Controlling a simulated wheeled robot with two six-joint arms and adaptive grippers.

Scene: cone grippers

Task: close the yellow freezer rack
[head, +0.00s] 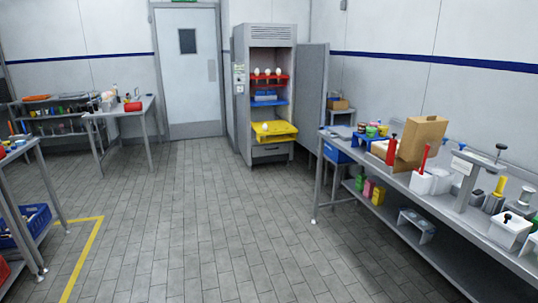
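In the head view, a tall grey freezer cabinet (240,90) stands against the back wall with its door (312,95) swung open to the right. The yellow freezer rack (276,134) is the lowest coloured rack and sticks out of the front of the cabinet. A small pale item lies at its left side. Above it are a blue rack (270,102) and a red rack (268,80) with several pale round-topped items on it. Neither of my grippers shows in this view.
A long workbench (470,228) with a cardboard box (421,138) and several tools runs along the right. A table (120,112) stands at the back left, and a shelf unit with a blue crate (25,222) at the near left. The tiled floor (190,215) between is clear.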

